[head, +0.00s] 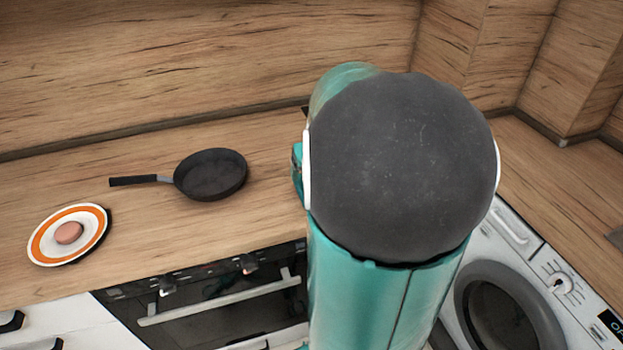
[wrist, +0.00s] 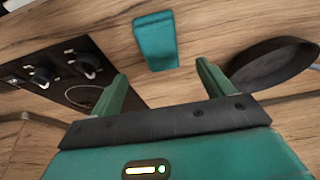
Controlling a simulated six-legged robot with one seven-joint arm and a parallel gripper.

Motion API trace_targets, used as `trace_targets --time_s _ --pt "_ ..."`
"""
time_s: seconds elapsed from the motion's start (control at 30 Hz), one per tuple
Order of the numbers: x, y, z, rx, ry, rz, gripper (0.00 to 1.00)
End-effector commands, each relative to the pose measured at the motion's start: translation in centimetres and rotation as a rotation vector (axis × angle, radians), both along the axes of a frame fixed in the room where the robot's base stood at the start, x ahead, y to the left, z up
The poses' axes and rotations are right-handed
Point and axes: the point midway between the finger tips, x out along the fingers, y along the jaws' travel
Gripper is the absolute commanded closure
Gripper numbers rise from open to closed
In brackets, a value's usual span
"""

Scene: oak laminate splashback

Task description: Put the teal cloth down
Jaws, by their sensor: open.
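The teal cloth (wrist: 155,40) lies on the wood worktop in the wrist view, a small folded-looking rectangle. My gripper (wrist: 162,72) is open, with its two green fingers spread apart. The cloth shows beyond the fingertips, between their two lines, and neither finger appears to grip it. The height of the fingertips above the worktop is hard to tell. In the head view my own arm blocks the gripper and I cannot make out the cloth.
A black frying pan (head: 211,174) stands on the worktop (head: 150,240); it also shows right of my fingers in the wrist view (wrist: 272,64). An orange-rimmed plate (head: 92,213) holds a brownish round item (head: 69,233). An oven (head: 215,300) and a washing machine (head: 500,310) are below.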

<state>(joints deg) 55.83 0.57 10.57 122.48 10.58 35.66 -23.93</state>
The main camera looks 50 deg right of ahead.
Motion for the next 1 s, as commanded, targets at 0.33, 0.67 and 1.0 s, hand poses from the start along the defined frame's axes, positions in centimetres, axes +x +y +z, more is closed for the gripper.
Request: trace_targets --time_s 0.33,0.67,1.0 --pt "-1.2 0.7 3.1 0.001 0.000 0.000 0.20" --pt "0.2 7.3 5.3 -0.020 -0.005 0.093 0.20" --pt "-2.6 24.0 8.6 -0.046 -0.048 0.335 0.20"
